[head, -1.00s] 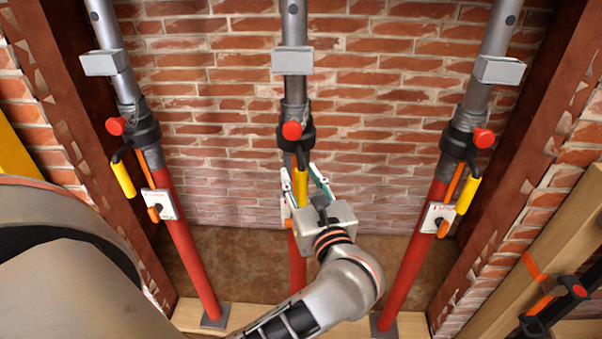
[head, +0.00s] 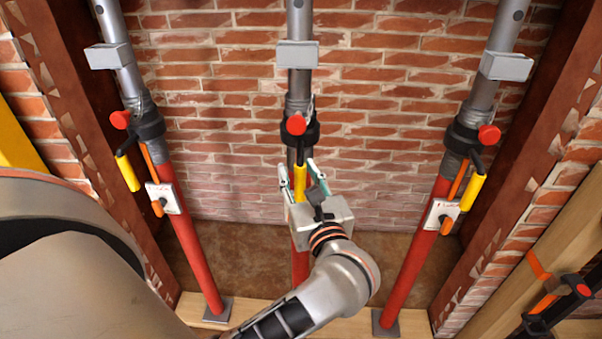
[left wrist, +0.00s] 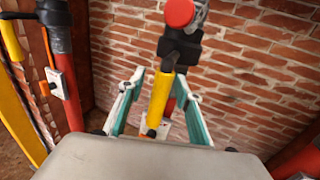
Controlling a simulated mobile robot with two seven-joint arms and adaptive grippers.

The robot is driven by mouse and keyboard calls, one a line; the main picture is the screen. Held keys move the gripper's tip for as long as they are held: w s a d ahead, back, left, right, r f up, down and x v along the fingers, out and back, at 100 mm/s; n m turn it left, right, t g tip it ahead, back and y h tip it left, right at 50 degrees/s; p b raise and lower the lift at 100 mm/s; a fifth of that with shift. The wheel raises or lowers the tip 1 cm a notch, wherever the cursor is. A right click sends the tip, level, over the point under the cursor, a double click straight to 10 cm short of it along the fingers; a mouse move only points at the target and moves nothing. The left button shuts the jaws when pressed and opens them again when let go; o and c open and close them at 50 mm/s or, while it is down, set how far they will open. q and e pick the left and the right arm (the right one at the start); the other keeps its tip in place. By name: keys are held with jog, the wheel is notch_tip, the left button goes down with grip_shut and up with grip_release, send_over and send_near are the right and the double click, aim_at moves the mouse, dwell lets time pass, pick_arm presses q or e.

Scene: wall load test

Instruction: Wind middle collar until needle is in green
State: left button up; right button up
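The middle prop has a grey upper tube (head: 299,20), a black collar (head: 313,133) with a red knob (head: 296,124), and a red lower tube (head: 300,268). A yellow handle (head: 300,178) hangs from the collar; it also shows in the left wrist view (left wrist: 159,100). My left gripper (head: 300,168) has its two fingers apart, one on each side of this handle, with gaps visible in the left wrist view. The middle prop's white gauge plate is mostly hidden behind my gripper; no needle is readable. My right gripper is not in view.
Similar props stand left (head: 190,240) and right (head: 415,250), each with a yellow handle and a white plate (head: 441,214). Grey boxes (head: 297,54) sit higher on the tubes. A brick wall (head: 225,120) is behind. A black-and-orange tool (head: 555,300) is at lower right.

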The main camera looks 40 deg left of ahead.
aim_at(295, 124)
pick_arm(q)
jog(key=shift+d+r, duration=0.1)
jog(key=shift+r, duration=0.1)
notch_tip(295, 124, up, 10)
jog(key=shift+f, duration=0.15)
dwell(0.4)
jog(key=shift+f, duration=0.1)
dwell(0.4)
